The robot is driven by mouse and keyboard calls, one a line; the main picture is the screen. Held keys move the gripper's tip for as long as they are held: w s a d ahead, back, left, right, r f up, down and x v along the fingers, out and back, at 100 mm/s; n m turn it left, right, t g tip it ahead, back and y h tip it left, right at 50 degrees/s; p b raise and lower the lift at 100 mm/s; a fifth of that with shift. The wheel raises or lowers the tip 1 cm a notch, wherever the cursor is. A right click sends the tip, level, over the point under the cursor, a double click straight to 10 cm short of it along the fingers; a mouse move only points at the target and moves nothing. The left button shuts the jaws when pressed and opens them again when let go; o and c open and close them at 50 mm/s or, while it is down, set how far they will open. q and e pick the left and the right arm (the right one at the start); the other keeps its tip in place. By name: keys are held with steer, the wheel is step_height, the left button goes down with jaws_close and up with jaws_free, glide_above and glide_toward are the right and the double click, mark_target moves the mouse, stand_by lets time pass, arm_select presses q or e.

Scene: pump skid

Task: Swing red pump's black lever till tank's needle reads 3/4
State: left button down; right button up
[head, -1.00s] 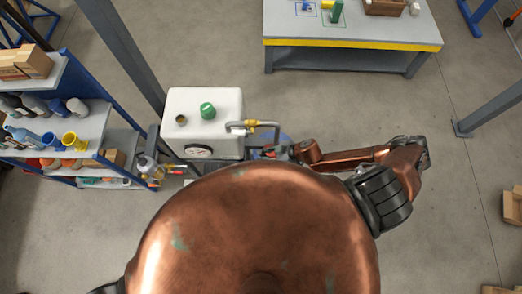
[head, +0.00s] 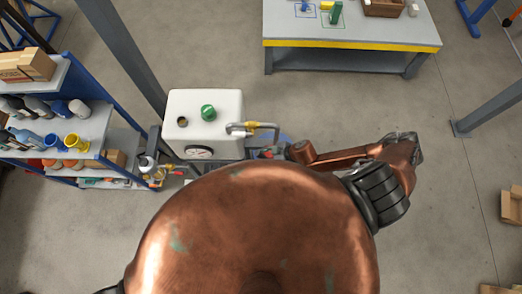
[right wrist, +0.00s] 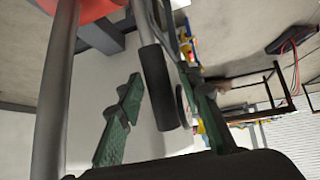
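The white tank (head: 225,106) stands left of centre in the head view. Its round gauge (head: 198,153) is on the near face; the needle is too small to read. A small red part (head: 267,154), seemingly the red pump, shows beside the tank; my copper body hides most of it. In the right wrist view red shows at the top (right wrist: 92,9). The lever's black grip (right wrist: 157,88) lies between the green fingers of my right gripper (right wrist: 159,75). The fingers stand apart, with no clear clamping. My left gripper is not in view.
A curved pipe with a yellow fitting (head: 252,127) leaves the tank's right side. A red-handled valve (head: 176,172) is at its lower left. A blue-framed shelf (head: 95,130) stands at left, a workbench (head: 350,45) at the back. Floor at right is mostly clear.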

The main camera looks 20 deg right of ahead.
steer(key=shift+s+d+r, duration=0.2)
steer(key=shift+d+r, duration=0.15)
steer(key=v, duration=1.1)
stand_by(1.0)
